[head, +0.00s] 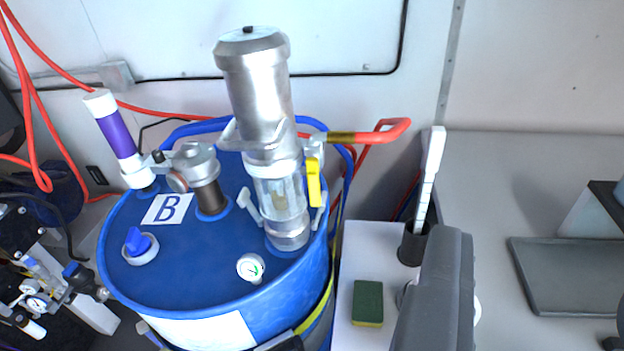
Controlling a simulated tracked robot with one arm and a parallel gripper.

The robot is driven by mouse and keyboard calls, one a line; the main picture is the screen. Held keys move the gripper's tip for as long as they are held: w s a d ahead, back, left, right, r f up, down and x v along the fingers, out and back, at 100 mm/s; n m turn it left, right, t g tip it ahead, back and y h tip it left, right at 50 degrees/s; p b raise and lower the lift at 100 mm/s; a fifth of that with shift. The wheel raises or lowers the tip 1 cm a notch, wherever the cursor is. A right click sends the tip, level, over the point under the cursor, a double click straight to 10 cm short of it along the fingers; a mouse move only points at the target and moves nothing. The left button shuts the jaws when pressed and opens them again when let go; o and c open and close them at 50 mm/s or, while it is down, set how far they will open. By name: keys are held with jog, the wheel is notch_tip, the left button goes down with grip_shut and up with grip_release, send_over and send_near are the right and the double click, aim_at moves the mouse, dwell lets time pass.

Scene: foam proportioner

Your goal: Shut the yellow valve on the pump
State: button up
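The pump (258,95) is a silver cylinder with a clear lower section, standing upright on a blue drum (190,260) marked B. The yellow valve handle (313,182) is on the pump's right side and points up and down. It sits just below a side outlet with a red hose. A dark grey block (437,292) rises from the bottom edge, right of the drum and well apart from the valve; it looks like part of my gripper or arm. No pair of fingertips shows clearly, so I cannot tell its opening.
A purple-and-white cylinder (118,138) and a metal fitting (200,172) stand on the drum's left. A gauge (250,267) is at its front. A green sponge (367,303) and a white-handled brush (430,180) are on the right. Orange hoses hang at left.

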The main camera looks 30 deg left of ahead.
jog(key=w+a+f+n+y+p, duration=0.1)
jog(key=w+a+f+p, duration=0.1)
jog(key=w+a+f, duration=0.75)
jog(key=n+t+y+p, duration=0.2)
jog(key=y, duration=0.2)
send_near(314, 195)
jog(key=shift+x, duration=4.3)
jog(key=shift+r, duration=0.1)
jog(key=shift+c, duration=0.3)
